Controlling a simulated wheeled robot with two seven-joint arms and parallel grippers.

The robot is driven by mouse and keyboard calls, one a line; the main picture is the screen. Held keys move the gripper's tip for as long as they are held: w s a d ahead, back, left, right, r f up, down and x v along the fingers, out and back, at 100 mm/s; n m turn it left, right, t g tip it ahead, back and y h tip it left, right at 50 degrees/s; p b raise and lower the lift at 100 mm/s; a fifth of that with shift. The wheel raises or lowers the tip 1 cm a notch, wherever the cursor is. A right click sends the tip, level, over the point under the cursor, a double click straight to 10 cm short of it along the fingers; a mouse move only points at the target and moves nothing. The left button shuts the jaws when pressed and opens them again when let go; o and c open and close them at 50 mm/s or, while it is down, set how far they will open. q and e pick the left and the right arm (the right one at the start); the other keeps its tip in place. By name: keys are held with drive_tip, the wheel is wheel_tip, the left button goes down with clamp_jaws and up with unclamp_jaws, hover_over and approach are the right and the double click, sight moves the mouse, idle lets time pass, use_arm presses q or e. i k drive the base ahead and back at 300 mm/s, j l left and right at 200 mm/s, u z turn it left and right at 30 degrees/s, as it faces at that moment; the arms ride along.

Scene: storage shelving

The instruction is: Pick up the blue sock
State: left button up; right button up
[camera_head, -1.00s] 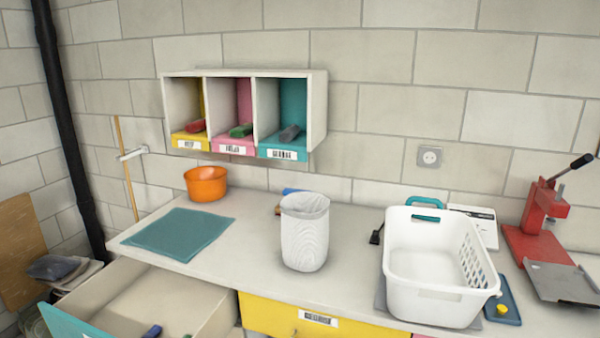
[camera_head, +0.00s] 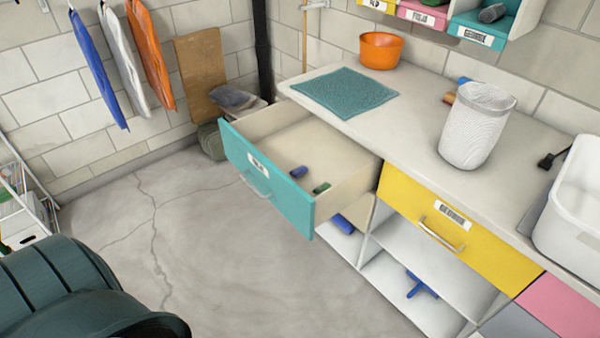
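A small dark blue rolled item (camera_head: 299,172), which looks like the blue sock, lies inside the open teal-fronted drawer (camera_head: 268,180). A small green rolled item (camera_head: 321,188) lies beside it to the right, apart from it. Another blue item (camera_head: 343,225) shows below the drawer, at the shelf under the counter, partly hidden. I cannot tell for sure which of these is a sock. Neither of my grippers is in view.
The counter carries a teal mat (camera_head: 345,92), an orange bowl (camera_head: 381,50), a white mesh bin (camera_head: 476,125) and a white basket (camera_head: 575,215). A closed yellow drawer (camera_head: 437,215) is right of the open one. A dark green ribbed object (camera_head: 70,290) fills the lower left. The floor (camera_head: 200,240) between is clear.

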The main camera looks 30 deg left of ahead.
sight(296, 172)
drive_tip(key=i+j+z, duration=0.1)
drive_tip(key=j+z, duration=0.15)
drive_tip(key=j, duration=1.1)
drive_tip(key=j+z, duration=0.3)
drive_tip(key=j, duration=1)
